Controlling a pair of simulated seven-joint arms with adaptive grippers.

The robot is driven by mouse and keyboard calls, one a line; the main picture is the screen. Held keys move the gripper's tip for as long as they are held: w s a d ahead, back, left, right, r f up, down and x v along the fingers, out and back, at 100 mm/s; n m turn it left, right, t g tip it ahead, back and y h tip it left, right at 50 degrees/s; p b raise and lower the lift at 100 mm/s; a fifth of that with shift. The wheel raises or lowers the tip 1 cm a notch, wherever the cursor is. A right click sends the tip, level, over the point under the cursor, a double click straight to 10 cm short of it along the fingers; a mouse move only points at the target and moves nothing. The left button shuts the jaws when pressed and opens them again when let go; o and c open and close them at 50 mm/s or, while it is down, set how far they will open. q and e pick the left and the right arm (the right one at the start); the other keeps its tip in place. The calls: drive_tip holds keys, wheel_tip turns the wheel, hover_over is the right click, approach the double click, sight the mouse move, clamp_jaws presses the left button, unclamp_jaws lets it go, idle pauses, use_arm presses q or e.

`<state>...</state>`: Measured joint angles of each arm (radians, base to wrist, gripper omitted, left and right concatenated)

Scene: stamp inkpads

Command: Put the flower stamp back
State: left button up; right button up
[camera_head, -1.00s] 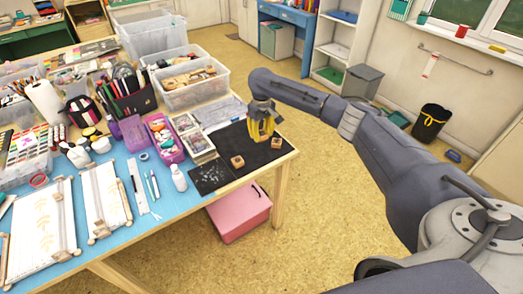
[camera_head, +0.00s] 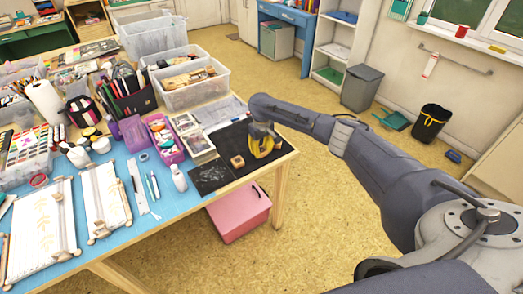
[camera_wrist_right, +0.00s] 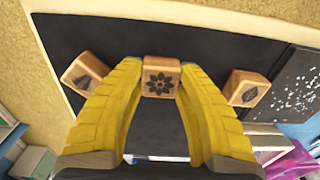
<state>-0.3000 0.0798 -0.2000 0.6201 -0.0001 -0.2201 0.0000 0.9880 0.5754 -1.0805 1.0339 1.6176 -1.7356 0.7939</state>
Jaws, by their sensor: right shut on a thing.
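The flower stamp (camera_wrist_right: 161,76) is a small wooden block with a dark flower on its top face. My right gripper (camera_head: 263,152) has its yellow fingers shut on it, low over the black mat (camera_head: 230,140) at the table's right corner. In the right wrist view, the stamp sits between the fingertips, in line between two other wooden stamps. A leaf stamp (camera_wrist_right: 245,88) is on its right, and a stamp with a dark print (camera_wrist_right: 85,73) is on its left. I cannot tell whether the flower stamp's underside touches the mat. My left gripper is out of view.
The leaf stamp's block also shows on the mat in the head view (camera_head: 237,161). A dark speckled sheet (camera_head: 211,177), a white bottle (camera_head: 179,178) and a photo box (camera_head: 198,147) stand left of the mat. A clear bin (camera_head: 190,87) is behind. The table edge is close at right.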

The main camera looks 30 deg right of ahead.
sight(262, 150)
drive_tip(key=shift+f, duration=0.1)
drive_tip(key=o, duration=1.2)
wheel_tip(262, 150, up, 12)
drive_tip(key=shift+r, duration=0.15)
idle(0.4)
